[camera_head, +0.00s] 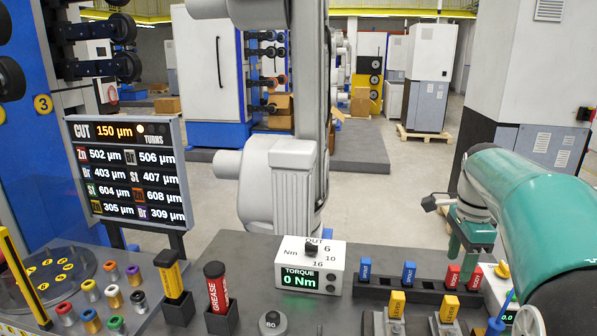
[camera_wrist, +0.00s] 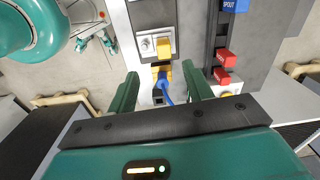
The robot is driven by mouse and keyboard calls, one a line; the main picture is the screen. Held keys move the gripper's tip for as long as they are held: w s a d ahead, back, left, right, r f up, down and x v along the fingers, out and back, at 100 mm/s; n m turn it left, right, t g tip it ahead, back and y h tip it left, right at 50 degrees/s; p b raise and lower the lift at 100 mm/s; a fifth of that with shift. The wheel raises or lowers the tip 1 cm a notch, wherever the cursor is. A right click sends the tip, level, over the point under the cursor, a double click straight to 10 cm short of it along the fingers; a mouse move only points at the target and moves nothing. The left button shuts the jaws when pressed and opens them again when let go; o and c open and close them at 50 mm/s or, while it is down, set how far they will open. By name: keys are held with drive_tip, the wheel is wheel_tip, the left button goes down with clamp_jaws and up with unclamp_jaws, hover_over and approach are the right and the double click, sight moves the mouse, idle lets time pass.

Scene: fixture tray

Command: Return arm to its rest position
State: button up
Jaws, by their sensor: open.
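My gripper (camera_wrist: 162,88) shows in the wrist view with its two green fingers spread apart. It is open, with no object held between the fingers. A yellow block (camera_wrist: 164,47) on a grey fixture lies beyond the fingertips. A small blue piece (camera_wrist: 166,85) shows in the gap between the fingers, and I cannot tell how far below them it is. My teal arm (camera_head: 535,195) is bent at the right side of the head view. I cannot make out both fingertips there.
The bench holds a torque box (camera_head: 308,268), a grease tube (camera_head: 216,290), red blocks (camera_head: 452,276), blue blocks (camera_head: 409,272) and yellow blocks (camera_head: 397,303). A readout screen (camera_head: 128,170) stands at left. Several coloured caps lie near a round plate (camera_head: 52,278). Open floor lies beyond the bench.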

drive_tip(key=s+a+f+n+t, duration=0.2)
drive_tip(key=s+a+n, duration=0.7)
drive_tip(key=a+n, duration=0.1)
drive_tip(key=s+a+f+n+t, duration=0.3)
drive_tip(key=s+a+n, duration=0.6)
drive_tip(key=a, duration=0.2)
drive_tip(key=shift+s+a+n, duration=0.2)
drive_tip(key=shift+a+n, duration=0.1)
drive_tip(key=shift+n, duration=0.1)
idle(0.5)
